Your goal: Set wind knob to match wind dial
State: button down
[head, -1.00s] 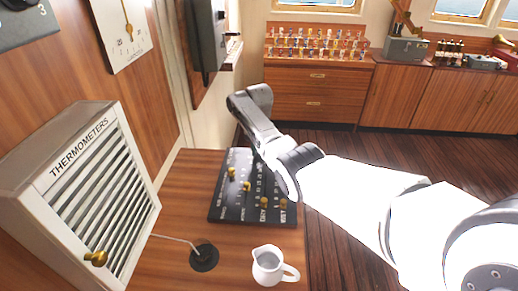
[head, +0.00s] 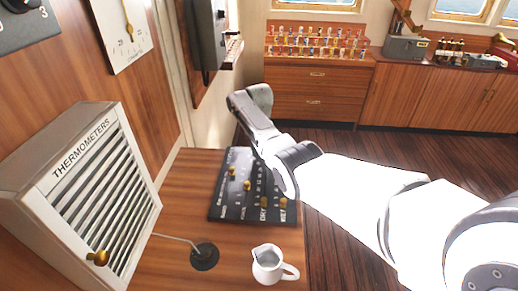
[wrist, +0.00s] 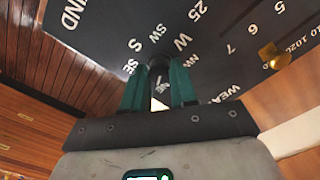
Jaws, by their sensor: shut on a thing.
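The dark instrument panel (head: 235,203) lies on the wooden desk, with white lettering and several brass knobs. In the wrist view the panel (wrist: 105,25) shows "WIND" and a ring of compass letters including S, SW, W and NW. In the head view my arm covers the fingers and knob. I cannot identify the wind dial; two partly cut-off wall gauges show at upper left.
A white jug (head: 267,265) stands on the desk's front edge, near a round black base (head: 205,257). A louvred thermometer box (head: 95,190) stands at the left. A white wall gauge (head: 122,38) hangs above. Drawers and cabinets (head: 318,95) line the back.

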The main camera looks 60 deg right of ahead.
jog(key=n, duration=0.6)
jog(key=shift+n, duration=0.3)
jog(key=n, duration=0.5)
jog(key=shift+n, duration=0.3)
jog(key=shift+r, duration=0.1)
jog(key=c, duration=0.9)
grip_release()
notch_tip(320, 180, up, 11)
jog(key=shift+f+b, duration=0.15)
jog(key=shift+b, duration=0.35)
